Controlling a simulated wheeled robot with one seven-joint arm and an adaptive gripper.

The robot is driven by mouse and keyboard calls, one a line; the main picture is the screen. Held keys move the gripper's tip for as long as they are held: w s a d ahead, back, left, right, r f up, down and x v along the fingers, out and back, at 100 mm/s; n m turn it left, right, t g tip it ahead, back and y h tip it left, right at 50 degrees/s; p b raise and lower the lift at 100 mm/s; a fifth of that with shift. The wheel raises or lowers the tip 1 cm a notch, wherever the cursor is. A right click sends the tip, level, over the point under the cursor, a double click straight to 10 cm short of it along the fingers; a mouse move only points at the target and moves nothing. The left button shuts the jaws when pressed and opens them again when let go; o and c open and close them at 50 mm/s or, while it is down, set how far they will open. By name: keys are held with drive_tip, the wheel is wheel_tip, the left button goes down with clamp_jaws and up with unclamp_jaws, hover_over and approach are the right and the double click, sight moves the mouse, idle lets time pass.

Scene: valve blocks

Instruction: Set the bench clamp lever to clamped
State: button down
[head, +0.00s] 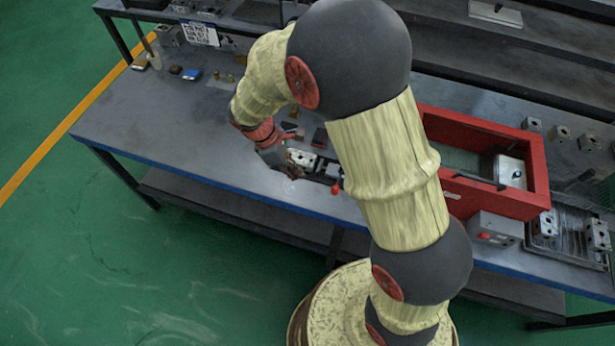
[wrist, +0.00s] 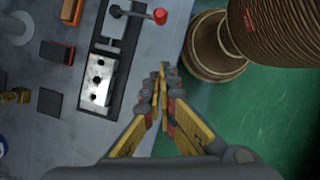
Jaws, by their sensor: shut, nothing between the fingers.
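The bench clamp (wrist: 117,45) is a dark rail fixture lying along the bench in the wrist view. A silver block with round holes (wrist: 97,80) sits in it. Its lever (wrist: 138,13) is a dark rod ending in a red knob (wrist: 160,16), pointing right toward the bench's front edge. In the head view the red knob (head: 335,190) shows near the front edge, and the silver block (head: 302,158) shows beside my gripper (head: 290,170). In the wrist view my gripper (wrist: 162,72) is shut and empty, to the right of the block and below the knob, apart from both.
A red open crate (head: 480,203) stands right of the clamp, with a grey box (head: 496,228) in front. Small dark and orange pieces (wrist: 57,52) lie left of the clamp. The bench (head: 170,140) is clear toward its left front.

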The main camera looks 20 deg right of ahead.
drive_tip(key=b+x, duration=0.2)
drive_tip(key=x, duration=0.6)
drive_tip(key=shift+f, duration=0.25)
drive_tip(key=d, duration=0.1)
drive_tip(key=s+d, duration=0.1)
drive_tip(key=d, duration=0.1)
drive_tip(key=shift+f, duration=0.25)
drive_tip(key=shift+s+d+b, duration=0.15)
drive_tip(key=shift+d+b, duration=0.2)
drive_tip(key=shift+d, duration=0.15)
drive_tip(key=shift+s, duration=0.1)
drive_tip(key=shift+s+d+n, duration=0.2)
drive_tip(key=shift+d+n, duration=0.05)
drive_tip(key=shift+n, duration=0.15)
